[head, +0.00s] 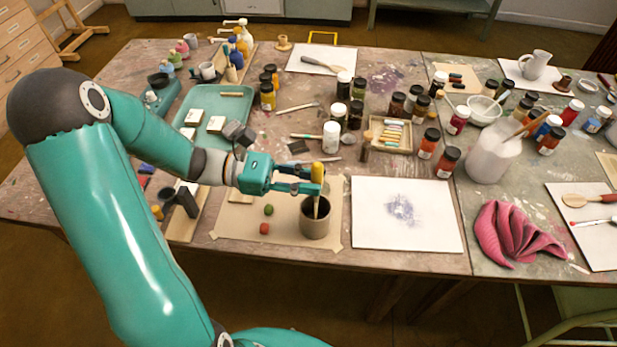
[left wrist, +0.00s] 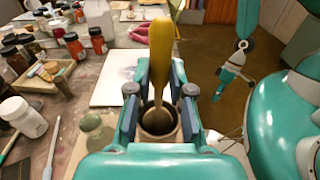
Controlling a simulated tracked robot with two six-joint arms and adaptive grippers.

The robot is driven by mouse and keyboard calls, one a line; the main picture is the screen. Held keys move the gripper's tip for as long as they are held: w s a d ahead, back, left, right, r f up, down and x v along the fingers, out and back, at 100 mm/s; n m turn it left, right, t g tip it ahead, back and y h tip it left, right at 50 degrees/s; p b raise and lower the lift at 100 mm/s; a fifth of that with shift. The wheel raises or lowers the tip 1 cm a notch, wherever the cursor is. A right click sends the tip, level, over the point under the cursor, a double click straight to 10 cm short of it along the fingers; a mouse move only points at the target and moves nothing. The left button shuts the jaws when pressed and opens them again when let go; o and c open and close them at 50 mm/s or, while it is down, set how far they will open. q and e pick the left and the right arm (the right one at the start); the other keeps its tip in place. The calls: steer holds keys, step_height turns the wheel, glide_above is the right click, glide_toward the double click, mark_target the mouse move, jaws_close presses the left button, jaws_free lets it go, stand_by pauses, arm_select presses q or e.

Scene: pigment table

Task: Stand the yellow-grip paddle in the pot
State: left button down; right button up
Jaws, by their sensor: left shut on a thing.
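The yellow-grip paddle (head: 317,173) is upright, grip up, in my left gripper (head: 318,185). The gripper is shut on it just above the pot. The paddle also shows in the left wrist view (left wrist: 161,60), standing between the fingers. Its pale lower part goes down into the mouth of the grey-brown pot (head: 315,228). The pot wall hides its lower end, so I cannot tell whether it touches the bottom. The pot stands upright on a tan sheet. My right gripper (left wrist: 230,76) hangs off to the side in the left wrist view; its jaws are too small to read.
A white sheet with a grey smudge (head: 440,238) lies right of the pot. A white bottle (head: 331,138) and several jars stand behind. A pink cloth (head: 515,235) lies farther right.

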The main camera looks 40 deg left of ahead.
arm_select(q)
steer(key=c, duration=1)
jaws_free()
steer(key=shift+o, duration=0.2)
steer(key=f+v, duration=0.1)
steer(key=v, duration=1.1)
steer(key=shift+r, duration=0.35)
